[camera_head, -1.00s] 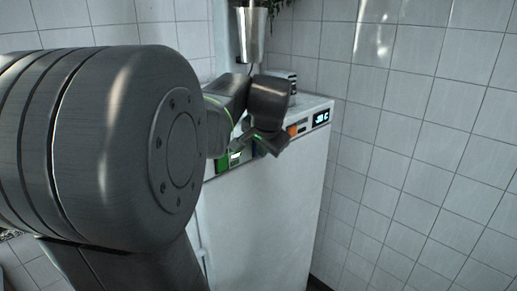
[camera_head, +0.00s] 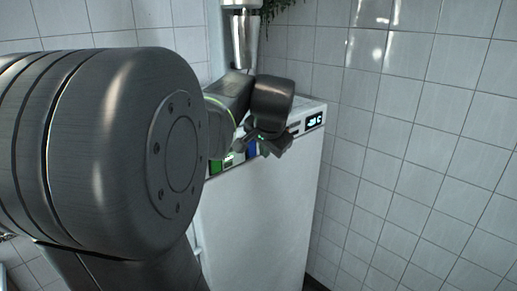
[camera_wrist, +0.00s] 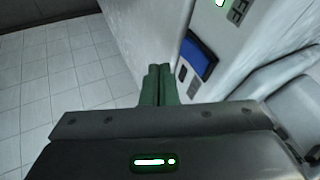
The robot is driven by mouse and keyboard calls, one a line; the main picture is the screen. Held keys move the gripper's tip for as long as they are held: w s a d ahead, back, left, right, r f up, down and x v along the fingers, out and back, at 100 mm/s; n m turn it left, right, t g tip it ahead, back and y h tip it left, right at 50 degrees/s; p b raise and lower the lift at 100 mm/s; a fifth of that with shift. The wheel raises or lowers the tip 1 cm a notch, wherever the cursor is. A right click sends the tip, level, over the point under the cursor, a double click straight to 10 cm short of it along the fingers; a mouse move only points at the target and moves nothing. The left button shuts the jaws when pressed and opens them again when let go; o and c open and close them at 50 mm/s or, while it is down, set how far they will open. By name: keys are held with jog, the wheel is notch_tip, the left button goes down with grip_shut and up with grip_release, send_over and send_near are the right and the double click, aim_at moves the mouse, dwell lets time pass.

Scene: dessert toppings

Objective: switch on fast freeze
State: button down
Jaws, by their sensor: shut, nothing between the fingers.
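The white freezer (camera_head: 262,222) stands in the corner, with a control strip along its upper front edge. On the strip I see a green part (camera_head: 214,167) at the left, a blue part (camera_head: 251,147) in the middle and a lit display (camera_head: 315,121) at the right. The wrist view shows a blue square switch (camera_wrist: 200,60) on the panel, just right of my fingers. Which control is fast freeze cannot be read. My gripper (camera_head: 272,150), with green fingers (camera_wrist: 158,70) in the wrist view, is shut and empty in front of the strip, hiding part of it.
Tiled walls (camera_head: 420,140) stand behind and at right.

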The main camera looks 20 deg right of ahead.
jog(key=b+v, duration=0.1)
jog(key=v, duration=0.9)
jog(key=shift+s, duration=0.25)
jog(key=shift+d+b, duration=0.15)
jog(key=shift+b, duration=0.15)
